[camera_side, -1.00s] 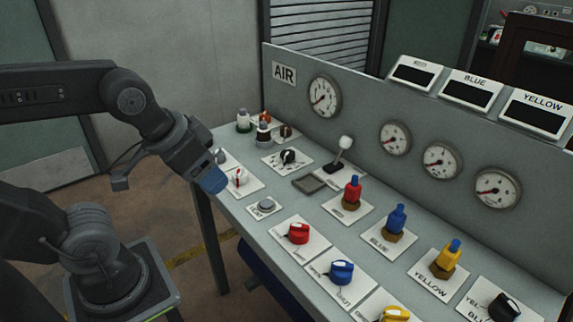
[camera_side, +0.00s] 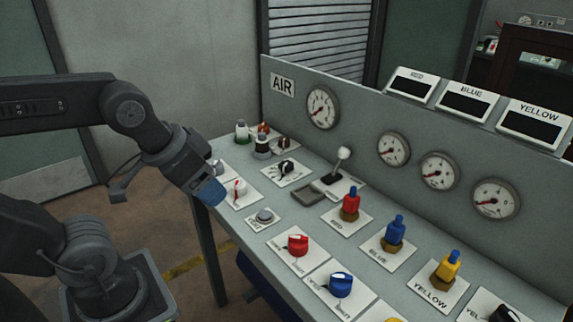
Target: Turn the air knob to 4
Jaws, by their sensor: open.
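A black knob (camera_side: 286,167) sits on a white plate with dial markings, below the AIR sign (camera_side: 283,85) and its round gauge (camera_side: 322,107). No knob carries a readable AIR label, and the numbers on this plate are too small to read. My gripper (camera_side: 209,192), with a blue tip, is at the left edge of the table, apart from the black knob and to its left. It is open and looks empty; the gap between its fingers is hard to see. A white knob with a red mark (camera_side: 239,188) is just right of it.
A white-topped lever (camera_side: 343,154) stands right of the black knob. A grey button (camera_side: 264,216), a red knob (camera_side: 297,244) and a blue knob (camera_side: 341,284) line the front. Red, blue and yellow fittings stand behind.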

